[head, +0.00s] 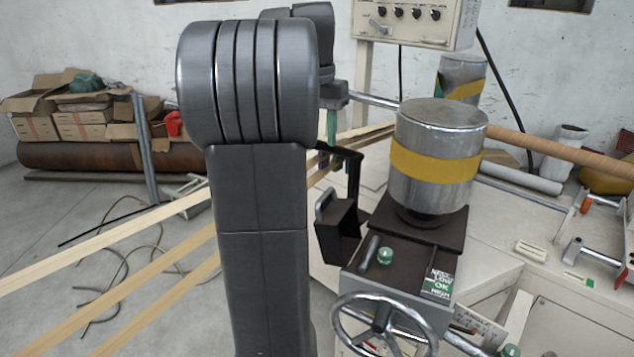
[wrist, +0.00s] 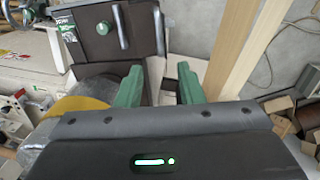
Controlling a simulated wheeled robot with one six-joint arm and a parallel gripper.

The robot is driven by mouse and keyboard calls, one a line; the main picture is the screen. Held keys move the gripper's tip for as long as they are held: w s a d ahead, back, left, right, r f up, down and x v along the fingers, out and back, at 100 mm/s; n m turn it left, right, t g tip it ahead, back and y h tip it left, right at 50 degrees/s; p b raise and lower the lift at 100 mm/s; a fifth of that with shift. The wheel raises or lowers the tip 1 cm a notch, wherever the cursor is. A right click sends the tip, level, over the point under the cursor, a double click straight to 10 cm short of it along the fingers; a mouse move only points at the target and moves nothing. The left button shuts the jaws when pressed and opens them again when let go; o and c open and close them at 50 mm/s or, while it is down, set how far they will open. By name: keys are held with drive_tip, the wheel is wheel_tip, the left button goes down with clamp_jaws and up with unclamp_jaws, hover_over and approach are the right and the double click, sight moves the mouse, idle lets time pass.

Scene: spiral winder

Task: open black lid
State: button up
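The black lid (head: 338,228) hangs at the left side of the machine's dark top in the head view, a boxy plate with a grey handle (head: 325,205) on its upper left. How far it is open I cannot tell. My gripper (wrist: 160,84) shows in the wrist view with its two green fingers apart and nothing between them. The machine's dark top lies beyond the fingers, at upper left there. In the head view my arm hides most of the gripper; a green finger shows above the lid, apart from it.
A metal cylinder with a yellow band (head: 436,165) stands on the machine's top. A handwheel (head: 384,325) is in front. Long wooden strips (head: 130,235) cross the left side. Cardboard boxes (head: 80,125) stand at the back left.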

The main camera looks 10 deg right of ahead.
sight(324, 194)
drive_tip(key=f, duration=0.9)
drive_tip(key=f+b, duration=0.1)
drive_tip(key=f, duration=0.3)
drive_tip(key=shift+s+d+f, duration=0.3)
drive_tip(key=shift+s+d, duration=0.05)
drive_tip(key=shift+s, duration=0.05)
clamp_jaws()
